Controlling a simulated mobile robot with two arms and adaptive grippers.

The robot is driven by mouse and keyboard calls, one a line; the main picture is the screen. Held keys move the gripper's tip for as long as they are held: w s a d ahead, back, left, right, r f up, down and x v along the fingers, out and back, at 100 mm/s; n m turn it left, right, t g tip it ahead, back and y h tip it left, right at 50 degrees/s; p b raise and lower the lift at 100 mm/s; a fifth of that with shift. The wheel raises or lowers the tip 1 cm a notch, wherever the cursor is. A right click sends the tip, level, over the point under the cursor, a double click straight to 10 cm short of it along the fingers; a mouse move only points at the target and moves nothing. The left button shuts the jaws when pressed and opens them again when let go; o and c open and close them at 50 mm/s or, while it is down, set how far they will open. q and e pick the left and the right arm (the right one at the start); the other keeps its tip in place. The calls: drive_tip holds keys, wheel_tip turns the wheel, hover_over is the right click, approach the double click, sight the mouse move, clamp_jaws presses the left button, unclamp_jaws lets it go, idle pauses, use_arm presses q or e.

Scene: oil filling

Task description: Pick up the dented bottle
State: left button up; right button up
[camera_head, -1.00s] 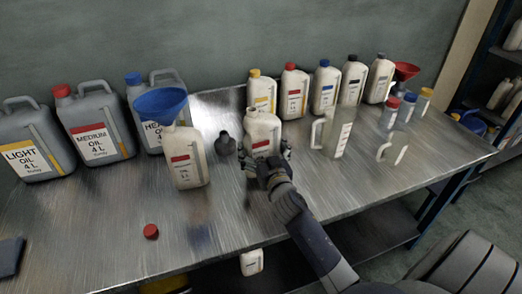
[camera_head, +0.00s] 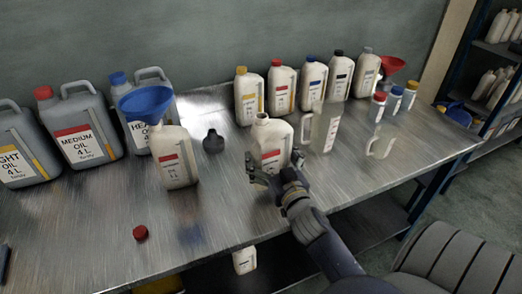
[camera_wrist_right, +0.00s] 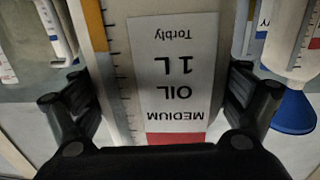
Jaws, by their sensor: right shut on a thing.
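A cream one-litre bottle (camera_head: 268,137) with a red-banded label and an open, uncapped neck is in front of my right gripper (camera_head: 277,169). The right gripper is shut on it, with one finger on each side of its lower body. In the right wrist view the bottle (camera_wrist_right: 117,75) fills the middle, its "MEDIUM OIL 1 L" label upside down, between both fingers. No dent shows clearly on the visible faces. Its base is partly hidden, so I cannot tell whether it touches the table. My left gripper is not in view.
A similar bottle (camera_head: 173,165) with a blue funnel (camera_head: 146,101) stands left on the metal table (camera_head: 95,235). A dark small vessel (camera_head: 213,142) is behind. A clear jug (camera_head: 326,128) stands close on the right. A red cap (camera_head: 140,233) lies in front. Capped bottles line the back.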

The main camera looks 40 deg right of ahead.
sight(281, 159)
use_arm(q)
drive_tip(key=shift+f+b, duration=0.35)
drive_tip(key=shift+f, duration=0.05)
use_arm(e)
drive_tip(key=shift+s+r, duration=0.2)
drive_tip(key=shift+s, duration=1.45)
drive_tip(key=shift+s+r, duration=0.2)
drive_tip(key=shift+s, duration=1.4)
